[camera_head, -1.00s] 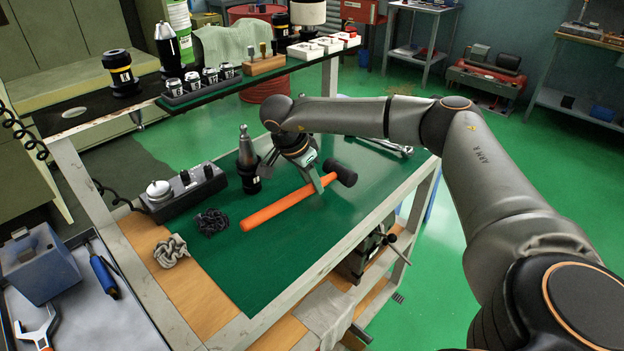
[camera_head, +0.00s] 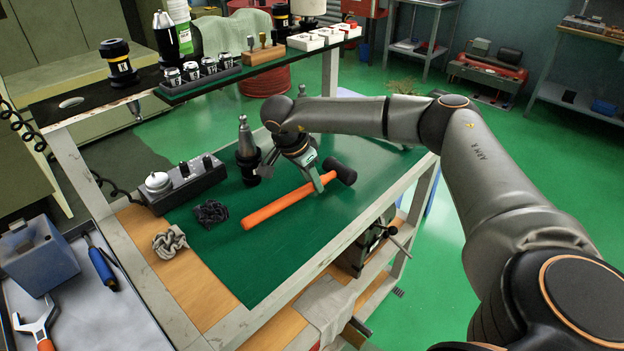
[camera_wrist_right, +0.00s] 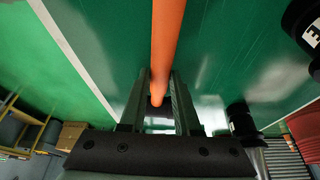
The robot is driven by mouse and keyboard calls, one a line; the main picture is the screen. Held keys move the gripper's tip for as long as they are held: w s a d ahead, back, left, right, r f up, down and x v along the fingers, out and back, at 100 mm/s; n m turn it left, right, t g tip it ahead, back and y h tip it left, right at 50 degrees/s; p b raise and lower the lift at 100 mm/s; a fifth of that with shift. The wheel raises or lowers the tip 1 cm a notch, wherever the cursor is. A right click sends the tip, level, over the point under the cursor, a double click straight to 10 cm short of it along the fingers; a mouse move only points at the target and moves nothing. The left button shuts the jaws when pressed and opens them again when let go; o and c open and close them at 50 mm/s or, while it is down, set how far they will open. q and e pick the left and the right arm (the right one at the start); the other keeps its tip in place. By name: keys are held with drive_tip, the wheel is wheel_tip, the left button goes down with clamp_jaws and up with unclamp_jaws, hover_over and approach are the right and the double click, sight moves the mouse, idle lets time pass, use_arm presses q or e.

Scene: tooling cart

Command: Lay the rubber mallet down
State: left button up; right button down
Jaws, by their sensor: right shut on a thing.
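The rubber mallet has an orange handle (camera_head: 275,208) and a black head (camera_head: 341,170). My right gripper (camera_head: 318,184) is shut on the handle close to the head. The mallet lies nearly level over the green mat (camera_head: 250,270), with its head to the upper right. I cannot tell whether it touches the mat. In the right wrist view, the orange handle (camera_wrist_right: 168,35) runs between the fingers of my right gripper (camera_wrist_right: 158,88). My left gripper is not in view.
A dark tool holder (camera_head: 246,158) stands left of my right gripper. A control box (camera_head: 183,185), a black knotted item (camera_head: 211,213) and a grey cloth knot (camera_head: 169,243) lie at the left. Mat in front of the handle is clear. The upper shelf (camera_head: 215,84) holds tooling.

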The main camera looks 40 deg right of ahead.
drive_tip(key=shift+f, duration=0.35)
idle(0.3)
drive_tip(key=c, duration=0.8)
unclamp_jaws()
drive_tip(key=shift+c, duration=0.2)
drive_tip(key=shift+o, duration=1.4)
drive_tip(key=shift+f, duration=0.1)
drive_tip(key=v, duration=1.2)
drive_tip(key=shift+r+b, duration=0.3)
drive_tip(key=shift+r, duration=0.1)
